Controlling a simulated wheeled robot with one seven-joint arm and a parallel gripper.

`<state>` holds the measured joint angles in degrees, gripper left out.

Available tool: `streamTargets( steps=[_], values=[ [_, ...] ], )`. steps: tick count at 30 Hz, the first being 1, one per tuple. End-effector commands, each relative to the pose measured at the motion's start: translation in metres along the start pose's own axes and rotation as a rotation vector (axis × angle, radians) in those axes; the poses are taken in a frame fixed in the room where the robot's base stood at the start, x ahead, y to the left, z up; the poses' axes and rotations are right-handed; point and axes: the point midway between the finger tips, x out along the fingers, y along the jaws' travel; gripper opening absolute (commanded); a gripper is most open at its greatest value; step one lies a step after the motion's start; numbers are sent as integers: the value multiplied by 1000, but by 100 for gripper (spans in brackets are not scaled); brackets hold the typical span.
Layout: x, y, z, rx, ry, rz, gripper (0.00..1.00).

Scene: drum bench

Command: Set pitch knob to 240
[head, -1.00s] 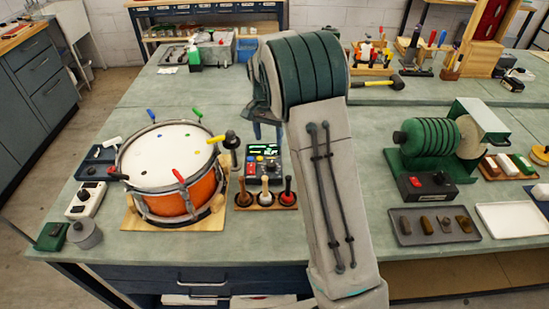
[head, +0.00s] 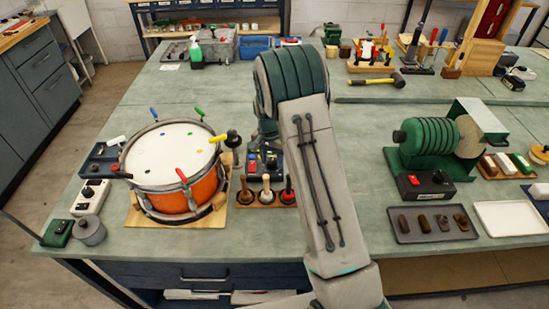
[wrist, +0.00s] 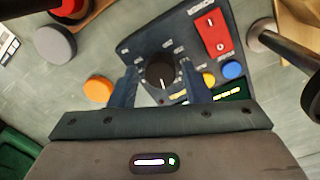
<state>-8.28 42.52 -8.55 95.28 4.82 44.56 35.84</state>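The control box (head: 268,165) stands on the bench right of the drum, partly hidden behind my arm in the head view. In the wrist view its dark panel (wrist: 150,45) shows a round black knob (wrist: 161,73) with a pale pointer mark and small labels around it, too small to read. My gripper (wrist: 160,86) is open, with one finger on each side of this knob and a gap showing on both sides. The green display (wrist: 228,92) is partly covered by my gripper, and its figures cannot be read. My gripper is hidden in the head view.
The panel also has a red rocker switch (wrist: 212,32), a yellow button (wrist: 208,79) and a blue button (wrist: 232,69). The orange drum (head: 172,165) is close on the left. A rack of handled tools (head: 265,198) stands in front of the box.

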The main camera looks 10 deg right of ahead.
Motion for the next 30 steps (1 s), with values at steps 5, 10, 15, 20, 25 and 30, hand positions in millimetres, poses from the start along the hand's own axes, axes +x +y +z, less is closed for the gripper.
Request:
streamTargets(
  steps=[5,10,15,20,25,30],
  values=[
    [0,0,0,0,0,0,8],
    [0,4,-2,-1,0,3,8],
    [0,4,-2,-4,0,4,9],
    [0,3,-1,-13,0,4,9],
    [0,2,0,-28,0,4,9],
    [1,2,0,-49,0,5,9]
  ],
)
